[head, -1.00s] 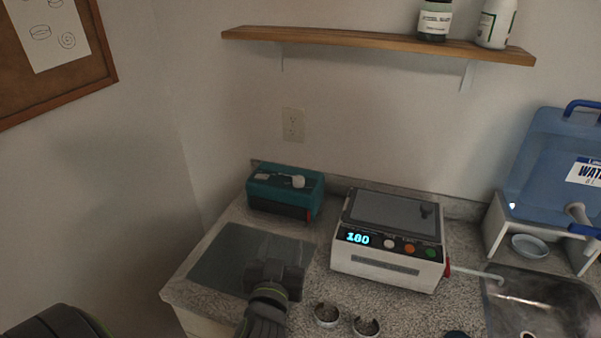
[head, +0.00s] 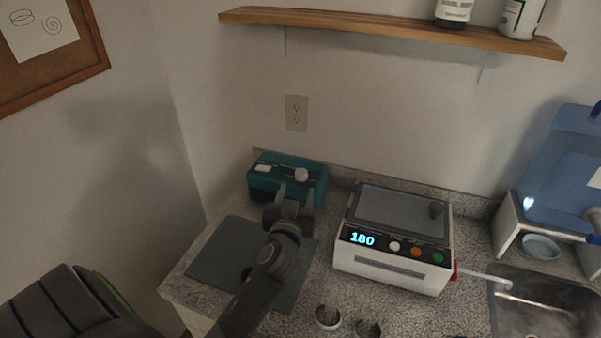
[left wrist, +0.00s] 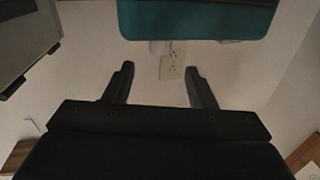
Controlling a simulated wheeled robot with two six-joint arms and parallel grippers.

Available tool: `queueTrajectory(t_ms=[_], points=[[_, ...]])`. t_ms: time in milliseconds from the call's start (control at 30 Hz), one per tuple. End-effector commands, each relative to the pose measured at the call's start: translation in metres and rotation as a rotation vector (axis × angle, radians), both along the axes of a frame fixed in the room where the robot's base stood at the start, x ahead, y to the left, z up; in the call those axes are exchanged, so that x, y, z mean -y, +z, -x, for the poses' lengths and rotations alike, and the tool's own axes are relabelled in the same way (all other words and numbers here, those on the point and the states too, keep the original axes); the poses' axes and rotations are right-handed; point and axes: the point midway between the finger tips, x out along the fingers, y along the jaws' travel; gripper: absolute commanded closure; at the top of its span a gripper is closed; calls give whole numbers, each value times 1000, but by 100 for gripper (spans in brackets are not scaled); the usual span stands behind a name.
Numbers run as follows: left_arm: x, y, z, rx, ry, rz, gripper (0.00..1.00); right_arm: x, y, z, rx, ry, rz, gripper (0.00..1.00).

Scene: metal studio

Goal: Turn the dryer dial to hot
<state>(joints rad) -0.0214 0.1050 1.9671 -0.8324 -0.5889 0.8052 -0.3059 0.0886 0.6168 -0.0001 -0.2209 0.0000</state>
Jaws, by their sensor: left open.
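The dryer seems to be the teal box (head: 262,184) at the back left of the counter, with a round white dial (head: 301,175) on its top. A pale flat piece (head: 264,168) sits left of the dial. I cannot read the dial's setting. My left gripper (head: 295,194) is open and empty, just in front of the teal box and below the dial in the head view. In the left wrist view its fingers (left wrist: 159,68) are apart, and the teal box (left wrist: 195,18) fills the top; the dial is not clear there. My right gripper is not in view.
A white machine (head: 388,272) reading 180 stands to the right. A dark mat (head: 215,255) lies under my left arm. Two small round containers (head: 327,318) (head: 368,328) stand at the front. A sink (head: 530,305) and blue water container (head: 565,165) are at the right. A wooden shelf (head: 390,32) hangs above.

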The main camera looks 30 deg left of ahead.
Motion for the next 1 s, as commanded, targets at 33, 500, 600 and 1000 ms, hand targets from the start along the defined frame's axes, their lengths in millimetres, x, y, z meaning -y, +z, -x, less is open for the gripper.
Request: queueTrajectory(t_ms=[33, 500, 600, 1000], points=[[-4, 2, -9, -1, 0, -4, 49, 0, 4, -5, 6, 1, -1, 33], [-29, 1, -64, 0, 1, -1, 49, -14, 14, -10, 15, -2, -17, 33], [-31, 0, -67, 0, 1, -1, 49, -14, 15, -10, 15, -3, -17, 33], [-32, 0, -68, 0, 1, 0, 64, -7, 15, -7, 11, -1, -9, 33]])
